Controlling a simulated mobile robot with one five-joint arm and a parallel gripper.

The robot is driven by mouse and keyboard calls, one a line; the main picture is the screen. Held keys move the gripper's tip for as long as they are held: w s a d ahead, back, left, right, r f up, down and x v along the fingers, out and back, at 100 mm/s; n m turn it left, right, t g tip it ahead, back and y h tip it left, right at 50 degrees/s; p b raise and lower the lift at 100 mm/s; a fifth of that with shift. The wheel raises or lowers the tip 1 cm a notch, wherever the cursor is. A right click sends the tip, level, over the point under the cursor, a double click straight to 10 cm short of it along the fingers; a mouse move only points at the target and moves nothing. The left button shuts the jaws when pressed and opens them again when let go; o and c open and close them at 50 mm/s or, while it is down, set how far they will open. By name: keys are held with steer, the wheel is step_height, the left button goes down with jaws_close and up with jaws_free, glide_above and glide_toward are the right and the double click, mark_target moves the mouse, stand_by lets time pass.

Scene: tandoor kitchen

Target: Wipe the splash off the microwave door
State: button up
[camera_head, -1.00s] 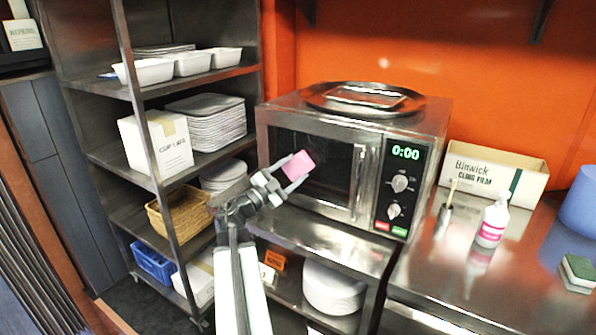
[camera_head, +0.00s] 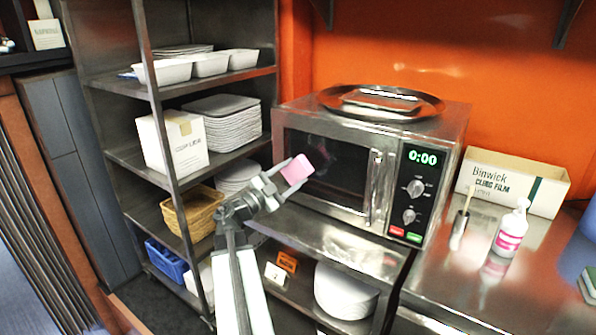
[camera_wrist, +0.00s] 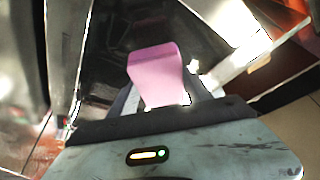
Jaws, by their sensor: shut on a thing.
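My gripper (camera_head: 283,177) is shut on a pink sponge or cloth block (camera_head: 297,170) and holds it up in front of the microwave. The pink block also shows between the fingers in the wrist view (camera_wrist: 155,72). The steel microwave (camera_head: 452,165) stands on a steel counter, with its dark door (camera_head: 335,160) shut and its display reading 0:00. The pink block overlaps the left part of the door in the head view; I cannot tell whether it touches. A faint pale smear shows on the door glass near the block, but it is too unclear to tell whether it is the splash.
A round steel tray (camera_head: 420,105) lies on top of the microwave. On the right counter stand a cling film box (camera_head: 512,183) and a white bottle (camera_head: 511,232). A steel shelf rack (camera_head: 165,92) with plates, boxes and baskets stands close on the left.

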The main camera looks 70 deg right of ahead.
steer(key=shift+w+a, duration=0.2)
steer(key=shift+a, duration=0.45)
steer(key=shift+w+a, duration=0.15)
steer(key=shift+a, duration=0.5)
steer(key=a, duration=0.3)
steer(key=shift+w, duration=0.35)
